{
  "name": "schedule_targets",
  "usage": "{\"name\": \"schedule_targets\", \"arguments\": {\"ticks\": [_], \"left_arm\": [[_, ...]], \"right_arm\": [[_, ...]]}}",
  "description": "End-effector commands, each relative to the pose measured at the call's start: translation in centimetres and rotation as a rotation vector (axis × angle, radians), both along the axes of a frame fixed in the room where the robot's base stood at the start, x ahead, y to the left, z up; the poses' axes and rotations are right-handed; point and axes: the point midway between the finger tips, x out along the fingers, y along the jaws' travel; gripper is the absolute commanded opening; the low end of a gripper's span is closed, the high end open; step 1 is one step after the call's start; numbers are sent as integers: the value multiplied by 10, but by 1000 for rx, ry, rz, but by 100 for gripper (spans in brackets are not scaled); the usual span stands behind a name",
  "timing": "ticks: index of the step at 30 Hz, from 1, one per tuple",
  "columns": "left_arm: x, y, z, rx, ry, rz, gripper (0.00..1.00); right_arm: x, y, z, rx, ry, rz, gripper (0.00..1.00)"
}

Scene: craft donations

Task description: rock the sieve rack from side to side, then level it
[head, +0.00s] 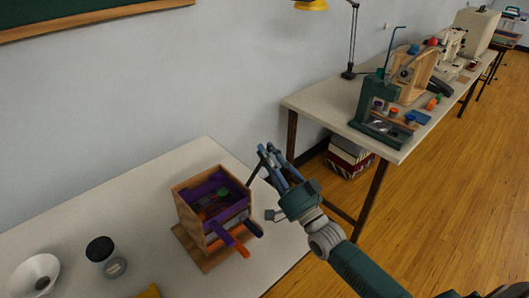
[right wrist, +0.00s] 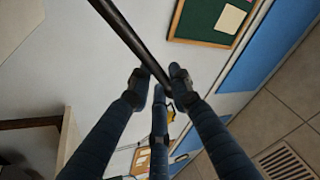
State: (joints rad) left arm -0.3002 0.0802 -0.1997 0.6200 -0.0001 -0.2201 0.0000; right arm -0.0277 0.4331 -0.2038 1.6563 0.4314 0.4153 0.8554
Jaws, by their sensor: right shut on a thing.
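The sieve rack (head: 186,216) is a wooden box on a wooden base, standing on the near pale table. A purple frame sits in its top, with small coloured pieces inside. My right gripper (head: 268,160) is just right of and above the rack, shut on a dark rod (head: 254,173) that slants down toward the rack's back right corner. The rod (right wrist: 128,31) crosses between the fingers in the right wrist view. Where it joins the rack is unclear. My left gripper is not in view.
A white funnel-like dish (head: 36,272) and a dark-lidded jar (head: 101,250) stand left of the rack, with a yellow item (head: 149,291) at the front edge. A second table (head: 318,104) at the right holds a green machine (head: 372,106) and other equipment. Boxes (head: 348,160) lie beneath it.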

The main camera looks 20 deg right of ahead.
Motion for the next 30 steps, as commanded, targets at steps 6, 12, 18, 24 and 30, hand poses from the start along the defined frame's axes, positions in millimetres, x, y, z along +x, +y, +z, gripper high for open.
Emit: {"name": "schedule_targets", "arguments": {"ticks": [6,12,18,24,30], "left_arm": [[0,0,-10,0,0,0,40],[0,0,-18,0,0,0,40],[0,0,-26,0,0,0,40],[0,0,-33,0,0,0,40],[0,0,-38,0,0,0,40]], "right_arm": [[3,-10,-26,97,46,-4,0],[6,-18,-44,190,80,-3,0],[9,-26,-63,285,114,-2,0],[11,-31,-81,369,146,-2,0],[12,-34,-95,436,169,-2,0]]}}
